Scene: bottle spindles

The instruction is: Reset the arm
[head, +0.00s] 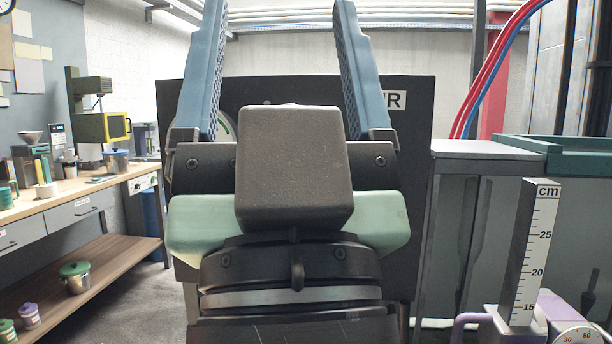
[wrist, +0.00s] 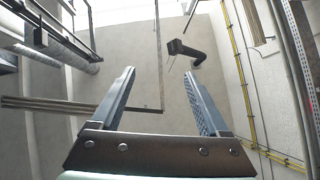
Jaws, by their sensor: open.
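My gripper (head: 281,58) fills the middle of the head view, raised and pointing upward, with its two blue fingers wide apart and nothing between them. In the wrist view my gripper (wrist: 163,103) is also open and empty, facing the ceiling (wrist: 130,60). The dark camera block on my wrist and my arm hide part of the dark panel (head: 412,130) behind them.
A wooden workbench (head: 85,185) with pots and a green machine (head: 103,125) stands on the left. A grey cabinet (head: 485,150) and a cm height gauge (head: 530,250) stand on the right. Pipes (wrist: 60,40) run along the ceiling.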

